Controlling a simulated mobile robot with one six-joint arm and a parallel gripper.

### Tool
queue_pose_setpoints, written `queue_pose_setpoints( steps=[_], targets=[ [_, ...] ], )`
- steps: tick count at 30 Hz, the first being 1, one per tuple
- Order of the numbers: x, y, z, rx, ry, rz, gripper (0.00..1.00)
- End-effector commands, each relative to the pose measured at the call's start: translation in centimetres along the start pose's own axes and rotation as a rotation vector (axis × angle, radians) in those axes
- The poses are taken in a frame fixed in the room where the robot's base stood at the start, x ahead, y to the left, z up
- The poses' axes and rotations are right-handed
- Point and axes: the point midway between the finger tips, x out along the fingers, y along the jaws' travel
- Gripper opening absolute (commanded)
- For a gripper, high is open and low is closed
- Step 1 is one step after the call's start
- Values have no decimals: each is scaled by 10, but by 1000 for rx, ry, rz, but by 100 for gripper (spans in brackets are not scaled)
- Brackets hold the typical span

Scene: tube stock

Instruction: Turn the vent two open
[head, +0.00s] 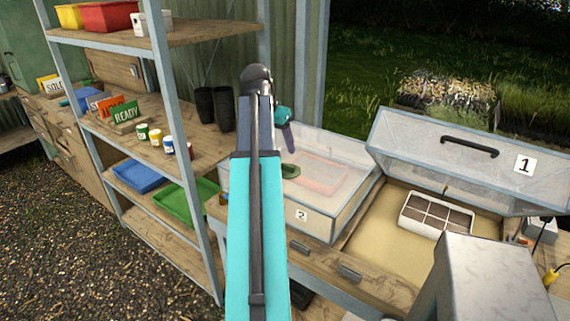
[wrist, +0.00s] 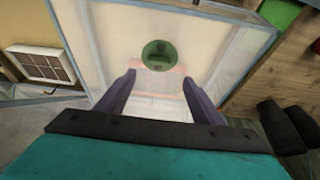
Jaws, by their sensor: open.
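The vent two is a round dark green disc (head: 291,171) on the clear lid of the box labelled 2 (head: 338,222). In the wrist view the vent (wrist: 158,55) shows a darker bar across its middle, ahead of and between my fingers. I cannot tell from this whether it is open or shut. My gripper (head: 289,150) is above the lid, partly behind my own arm in the head view. In the wrist view my gripper (wrist: 159,78) has its two purple fingers wide apart with nothing between them. The fingertips appear short of the vent, not touching it.
The box labelled 1 stands to the right, its lid (head: 400,140) raised, with a white cell tray (head: 437,213) inside. A pinkish tray (head: 318,175) shows through lid 2. A shelf (head: 160,160) with black pots (head: 215,108) stands to the left.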

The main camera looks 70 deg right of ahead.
Motion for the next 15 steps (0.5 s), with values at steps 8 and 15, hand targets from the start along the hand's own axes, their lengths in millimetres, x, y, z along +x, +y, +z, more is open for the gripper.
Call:
queue_pose_setpoints(
  steps=[8,15],
  targets=[
    [30,1,0,1,-1,1,61],
    [54,1,0,0,-1,1,61]
  ],
)
